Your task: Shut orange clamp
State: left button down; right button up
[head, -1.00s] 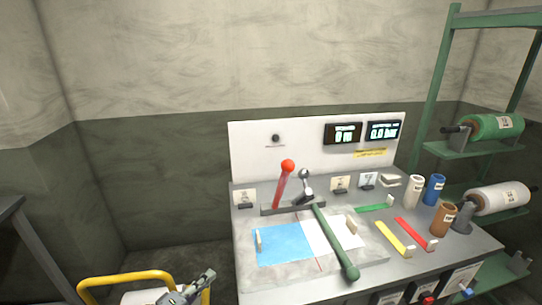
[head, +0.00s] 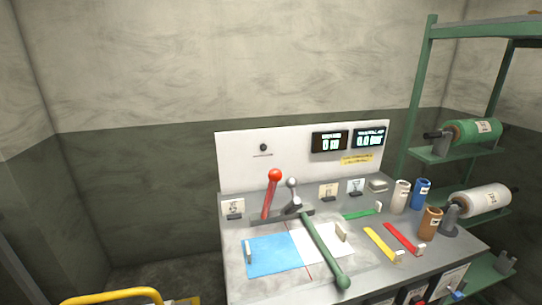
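No part clearly marked as an orange clamp shows in the head view. A red-orange lever with a ball knob (head: 272,192) stands nearly upright at the back of the bench plate, leaning slightly right. A shorter grey lever with a ball knob (head: 292,191) stands right beside it. A long green bar (head: 323,249) runs from the levers toward the front, across a white sheet (head: 311,243) and near a blue sheet (head: 272,255). Small beige blocks stand at the outer edges of the sheets. Neither of my grippers is in view.
The grey bench (head: 237,284) carries yellow (head: 381,245), red (head: 401,238) and green (head: 360,214) strips, with white, blue and brown cylinders at right. A green rack (head: 414,110) holds film rolls. A yellow rail (head: 110,295) is at bottom left.

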aim_at(276, 175)
jog(key=l+u, duration=0.5)
jog(key=u, duration=0.2)
jog(key=k+l+u, duration=0.1)
jog(key=l+u, duration=0.25)
jog(key=j, duration=0.1)
